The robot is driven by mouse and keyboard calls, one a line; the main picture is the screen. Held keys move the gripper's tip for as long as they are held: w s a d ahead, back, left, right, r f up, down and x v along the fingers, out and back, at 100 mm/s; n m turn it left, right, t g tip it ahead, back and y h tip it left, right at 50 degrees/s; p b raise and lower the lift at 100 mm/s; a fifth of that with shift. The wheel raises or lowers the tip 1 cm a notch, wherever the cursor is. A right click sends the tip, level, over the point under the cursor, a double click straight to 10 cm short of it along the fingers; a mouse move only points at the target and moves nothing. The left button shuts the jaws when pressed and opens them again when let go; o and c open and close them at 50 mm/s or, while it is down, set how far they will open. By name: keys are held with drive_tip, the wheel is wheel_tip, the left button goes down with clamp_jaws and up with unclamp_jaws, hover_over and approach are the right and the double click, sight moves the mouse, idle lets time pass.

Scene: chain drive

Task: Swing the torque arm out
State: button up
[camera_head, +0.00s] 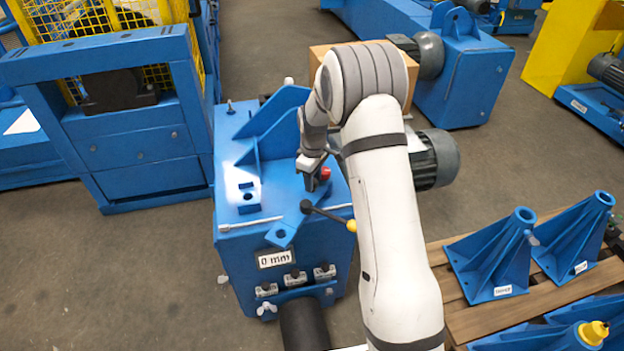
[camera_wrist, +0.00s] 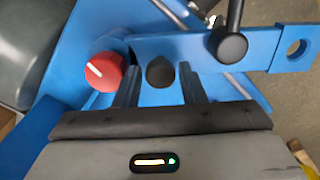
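The torque arm appears to be the blue flat bar with a holed end (camera_head: 283,234); in the wrist view the bar (camera_wrist: 260,48) runs right from behind the fingers. A black pointed knob (camera_wrist: 160,72) shows between my fingers with a gap on each side. My gripper (camera_wrist: 159,69) is open and empty; in the head view it is a dark shape (camera_head: 311,166) low over the blue housing. A red knob with a white line (camera_wrist: 104,72) is left of the fingers; it also shows in the head view (camera_head: 325,173). A black-hubbed lever (camera_wrist: 232,46) sits on the bar.
The lever has a yellow ball end (camera_head: 351,225). A grey motor (camera_head: 437,160) stands right of the housing (camera_head: 240,255), partly behind my arm. A "0 mm" plate (camera_head: 275,259) is on the front. Blue stands (camera_head: 492,258) are on a pallet at right. Floor at left is clear.

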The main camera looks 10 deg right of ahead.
wheel_tip(320, 180, up, 7)
drive_tip(key=shift+r, duration=0.3)
idle(0.4)
drive_tip(key=shift+s+r, duration=0.15)
drive_tip(key=shift+r, duration=0.1)
drive_tip(key=s+d+r+m+t+p, duration=0.1)
drive_tip(key=s+d+r+m+p, duration=0.2)
drive_tip(key=s+r, duration=1.1)
drive_tip(key=s+r+m+p, duration=0.1)
drive_tip(key=s+r+m, duration=0.1)
drive_tip(key=s, duration=0.7)
drive_tip(key=s+r+m+t+p, duration=0.1)
drive_tip(key=s+m, duration=0.4)
drive_tip(key=s, duration=0.5)
drive_tip(key=shift+d+r+t, duration=0.15)
drive_tip(key=shift+r+t, duration=0.15)
drive_tip(key=shift+r, duration=0.35)
